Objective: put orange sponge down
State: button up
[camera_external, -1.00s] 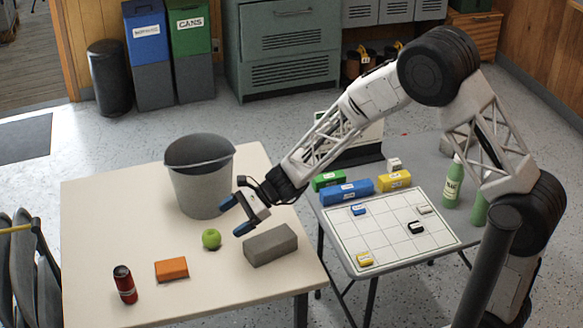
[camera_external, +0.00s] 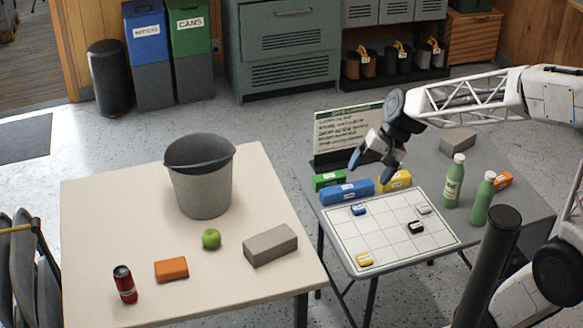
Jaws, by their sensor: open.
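An orange sponge (camera_external: 172,268) lies flat on the cream table (camera_external: 110,210), between a red can and a green apple. My gripper (camera_external: 371,168) is open and empty. It hangs over the back of the grey table (camera_external: 400,165), above the blue box and the yellow box, far to the right of this sponge. A second orange block (camera_external: 503,180) lies on the grey table behind the green bottles and is partly hidden; I cannot tell whether it is also a sponge.
On the cream table are a grey bucket (camera_external: 203,185), an apple (camera_external: 211,239), a grey brick (camera_external: 270,245) and a red can (camera_external: 124,284). The grey table holds a blue box (camera_external: 346,192), a yellow box (camera_external: 395,180), a gridded board (camera_external: 390,232) and green bottles (camera_external: 453,180).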

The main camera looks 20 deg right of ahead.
jog(key=s+d+r+n+t+h, duration=0.1)
jog(key=s+d+h, duration=0.2)
jog(key=s+d, duration=0.3)
jog(key=s+d+r+n+t+h, duration=0.1)
jog(key=s+d+r+n+h, duration=0.1)
jog(key=s+d, duration=0.4)
jog(key=d, duration=0.4)
jog(key=shift+s+d+r+n+t+h, duration=0.25)
jog(key=shift+s+d+n+t+h, duration=0.05)
jog(key=shift+d+h, duration=0.1)
